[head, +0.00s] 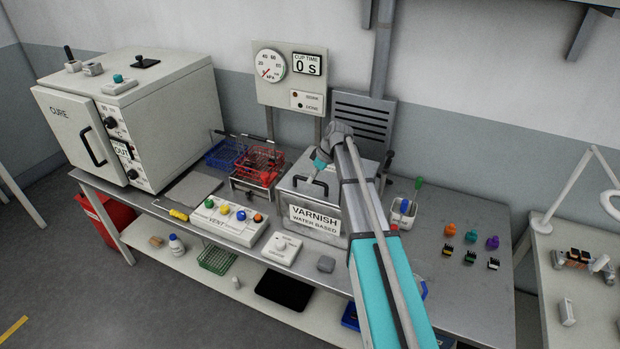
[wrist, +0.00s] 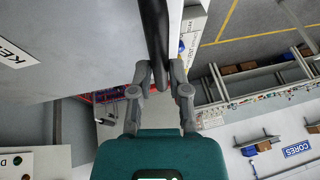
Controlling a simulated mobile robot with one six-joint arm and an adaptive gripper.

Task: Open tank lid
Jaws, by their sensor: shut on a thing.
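The grey varnish tank (head: 315,216), with its "VARNISH WATER BASED" label, stands on the bench in the middle of the head view. Its lid (head: 344,175) lies across the top; I cannot tell whether it is slightly raised. The black lid handle (head: 301,179) is at the lid's left part. My gripper (head: 318,170) is at this handle, with my arm crossing over the tank. In the wrist view, my gripper (wrist: 160,78) is shut on the dark handle (wrist: 156,35), with a finger on each side. The lid's flat grey face (wrist: 90,45) fills the upper left there.
A red wire basket (head: 259,165) and a blue basket (head: 224,154) stand left of the tank. The vent button panel (head: 228,224) is in front left. The cure oven (head: 135,110) is at far left. A white cup with tools (head: 403,212) and small connectors stand to the right.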

